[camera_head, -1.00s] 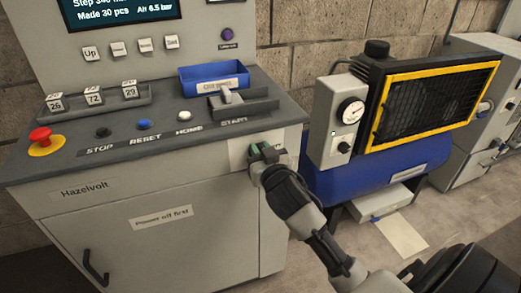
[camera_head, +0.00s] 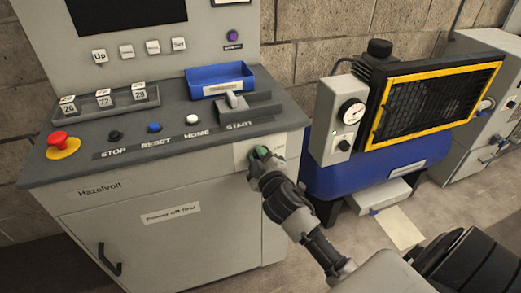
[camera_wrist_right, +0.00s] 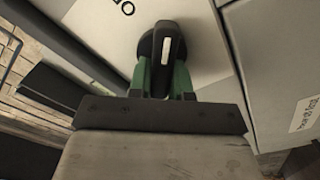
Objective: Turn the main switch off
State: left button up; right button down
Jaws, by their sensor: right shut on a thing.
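The main switch (camera_wrist_right: 166,45) is a dark rotary knob with a white mark, on a pale plate (camera_head: 241,155) at the right end of the console's front. In the right wrist view, partly cropped lettering stands on the plate beside the knob. My right gripper (camera_head: 262,153) is at the plate, and its green fingertips also show in the right wrist view (camera_wrist_right: 164,78), one on each side of the knob, shut on it. In the head view the gripper hides most of the knob. The console's screen (camera_head: 124,18) is dark. My left gripper is not in view.
The console top bears a red stop button (camera_head: 60,141), a row of push buttons, a blue tray (camera_head: 221,80) and a lever (camera_head: 236,102). A blue compressor (camera_head: 350,175) with a gauge stands close at the right.

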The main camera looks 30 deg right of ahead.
jog(key=n, duration=0.2)
jog(key=n+p, duration=0.1)
jog(key=shift+a+f+n, duration=0.15)
jog(key=shift+f+n, duration=0.05)
jog(key=shift+n, duration=0.2)
jog(key=shift+f+n+p, duration=0.2)
jog(key=shift+n+p, duration=0.15)
jog(key=shift+n, duration=0.7)
jog(key=shift+f+n+p, duration=0.2)
jog(key=shift+n+p, duration=0.1)
jog(key=shift+n, duration=0.75)
jog(key=c, duration=1)
grip_release()
jog(key=shift+a, duration=0.1)
jog(key=shift+c, duration=0.2)
jog(key=b+v, duration=0.1)
jog(key=v, duration=0.9)
jog(key=shift+s, duration=0.4)
